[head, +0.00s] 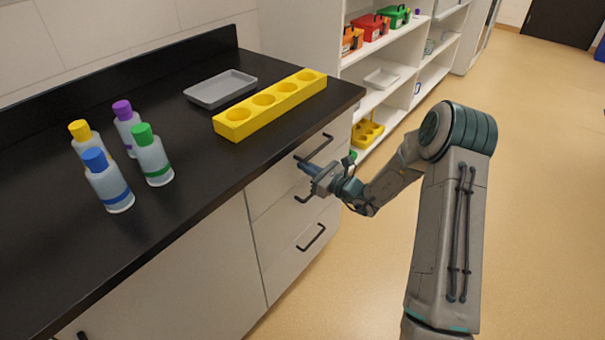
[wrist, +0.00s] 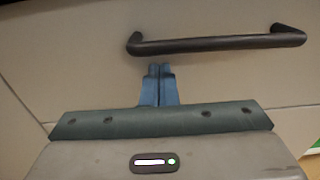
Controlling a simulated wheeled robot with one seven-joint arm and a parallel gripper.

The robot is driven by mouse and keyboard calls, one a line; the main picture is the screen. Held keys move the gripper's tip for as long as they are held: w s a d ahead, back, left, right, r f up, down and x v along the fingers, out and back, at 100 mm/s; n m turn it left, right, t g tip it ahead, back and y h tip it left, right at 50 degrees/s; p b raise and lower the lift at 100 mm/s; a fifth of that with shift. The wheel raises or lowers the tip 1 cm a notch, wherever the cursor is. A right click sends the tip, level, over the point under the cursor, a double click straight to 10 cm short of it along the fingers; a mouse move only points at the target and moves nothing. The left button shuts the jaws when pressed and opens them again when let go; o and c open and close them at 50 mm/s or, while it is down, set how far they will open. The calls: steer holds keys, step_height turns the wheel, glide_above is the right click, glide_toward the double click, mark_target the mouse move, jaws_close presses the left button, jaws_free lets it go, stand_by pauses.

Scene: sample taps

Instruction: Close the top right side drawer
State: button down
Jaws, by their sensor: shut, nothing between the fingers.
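The top right side drawer (head: 262,187) is a pale front under the right end of the black counter. In the head view it looks flush or nearly flush with the cabinet; a small gap cannot be ruled out. Its dark bar handle (head: 316,150) also shows in the wrist view (wrist: 215,44), running across the upper right. My gripper (head: 304,167) is in front of the drawer, just below the handle. In the wrist view its blue fingers (wrist: 159,72) are together and empty, pointing at the drawer front. Whether the tips touch it cannot be told.
Lower drawers have similar handles, including the bottom one (head: 312,238). The counter (head: 190,185) holds capped bottles (head: 112,190), a grey tray (head: 220,89) and a yellow rack (head: 270,108). Shelves (head: 400,90) stand behind on the right. The floor (head: 545,180) at right is clear.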

steer(key=shift+w+a+r, duration=0.15)
steer(key=shift+a+r, duration=0.05)
steer(key=shift+a, duration=0.05)
steer(key=v, duration=1.5)
steer(key=s+a+r+n+g+h+p, duration=0.2)
steer(key=s+a+r+n+g, duration=0.2)
steer(key=s+r+n+g, duration=0.3)
steer(key=s+a+r+n+g+h+p, duration=0.1)
steer(key=s+a+r+n+g+p, duration=0.3)
steer(key=s+n, duration=0.45)
steer(key=s+d+r+n+t+h+p, duration=0.2)
steer(key=s+d+r+n+h+p, duration=0.1)
steer(key=s+d+r+n+h, duration=0.7)
step_height(320, 180, up, 3)
steer(key=shift+s+d+f+h, duration=0.2)
steer(key=shift+s+d+h, duration=0.35)
steer(key=shift+s, duration=0.15)
